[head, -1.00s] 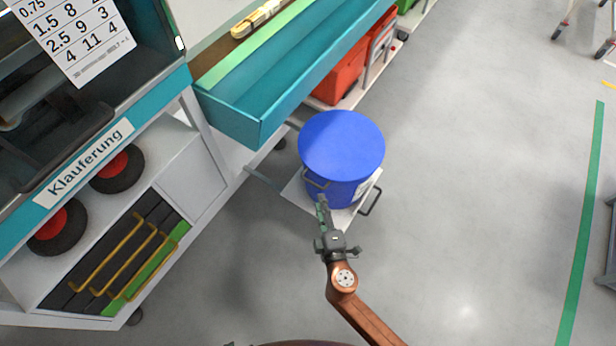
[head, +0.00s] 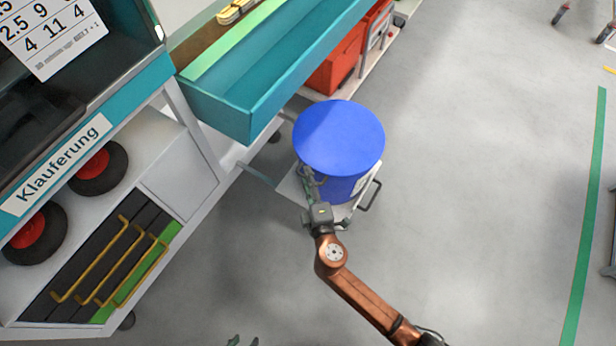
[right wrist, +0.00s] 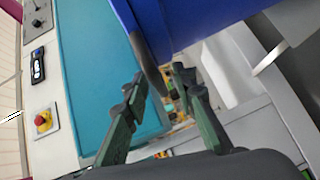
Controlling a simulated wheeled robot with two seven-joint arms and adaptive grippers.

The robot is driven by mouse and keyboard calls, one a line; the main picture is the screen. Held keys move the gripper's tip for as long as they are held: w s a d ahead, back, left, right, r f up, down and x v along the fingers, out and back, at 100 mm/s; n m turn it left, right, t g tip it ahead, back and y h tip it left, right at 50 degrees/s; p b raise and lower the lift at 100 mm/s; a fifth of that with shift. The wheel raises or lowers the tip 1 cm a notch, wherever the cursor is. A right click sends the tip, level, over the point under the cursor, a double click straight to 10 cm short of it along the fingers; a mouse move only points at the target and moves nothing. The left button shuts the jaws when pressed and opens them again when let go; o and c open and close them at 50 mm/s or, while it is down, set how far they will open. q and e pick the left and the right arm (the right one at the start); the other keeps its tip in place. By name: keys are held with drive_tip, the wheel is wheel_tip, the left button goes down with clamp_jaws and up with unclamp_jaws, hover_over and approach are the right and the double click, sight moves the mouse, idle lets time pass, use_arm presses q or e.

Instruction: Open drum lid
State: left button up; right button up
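The blue drum (head: 345,187) stands upright on a low white trolley. Its flat blue lid (head: 340,137) is on top and looks closed. My right gripper (head: 307,177) is at the drum's left front side, just below the lid rim, where a handle is partly hidden. In the right wrist view, the right gripper (right wrist: 160,84) has its fingers apart, with a dark grey handle bar (right wrist: 148,62) reaching between the fingertips. Contact cannot be told.
A teal-edged bench (head: 230,115) stands close behind and left of the drum. A shelf unit (head: 165,170) with black wheels is at the left. A red bin (head: 340,70) is behind the drum. The floor to the right is clear up to a green line (head: 585,230).

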drive_tip(key=shift+c, duration=0.6)
clamp_jaws()
